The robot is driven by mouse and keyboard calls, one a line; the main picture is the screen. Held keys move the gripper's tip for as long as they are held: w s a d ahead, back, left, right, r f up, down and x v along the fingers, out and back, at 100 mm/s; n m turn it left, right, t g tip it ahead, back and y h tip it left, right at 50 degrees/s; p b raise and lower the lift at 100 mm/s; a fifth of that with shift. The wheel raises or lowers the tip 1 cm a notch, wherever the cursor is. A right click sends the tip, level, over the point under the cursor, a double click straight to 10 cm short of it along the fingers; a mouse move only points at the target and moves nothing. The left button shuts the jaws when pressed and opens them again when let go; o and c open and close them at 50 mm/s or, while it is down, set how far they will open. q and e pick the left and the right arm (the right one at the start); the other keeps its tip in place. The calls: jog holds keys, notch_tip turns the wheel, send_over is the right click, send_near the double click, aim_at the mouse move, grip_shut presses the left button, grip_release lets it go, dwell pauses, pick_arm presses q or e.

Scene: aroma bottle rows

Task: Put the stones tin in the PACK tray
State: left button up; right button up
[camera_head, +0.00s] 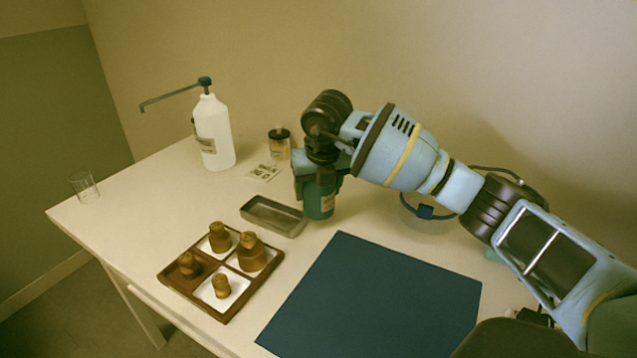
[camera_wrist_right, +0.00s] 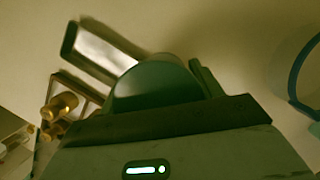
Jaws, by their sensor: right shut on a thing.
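My right gripper (camera_head: 319,178) is shut on a dark green tin (camera_head: 320,203) with a pale label, too small to read; I take it for the stones tin. The tin is upright, and I cannot tell whether its base touches the table. In the right wrist view the tin (camera_wrist_right: 155,82) sits between the fingers. A narrow grey metal tray (camera_head: 272,229), empty, lies just left of the tin. A brown tray (camera_head: 223,315) with compartments holds several amber bottles (camera_head: 251,254). No PACK lettering is legible on either tray. My left gripper is not in view.
A white pump bottle (camera_head: 215,135) stands at the back, with its long spout pointing left. A small dark-lidded jar (camera_head: 279,145) and a printed card (camera_head: 265,172) are behind the metal tray. A clear glass (camera_head: 85,187) is near the left edge. A blue mat (camera_head: 370,300) lies bare in front.

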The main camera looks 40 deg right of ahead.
jog(key=s+a+r, duration=0.1)
jog(key=s+a, duration=0.6)
jog(key=s, duration=0.2)
jog(key=shift+s+a+r, duration=0.15)
jog(key=shift+s+a, duration=0.15)
jog(key=shift+a, duration=0.05)
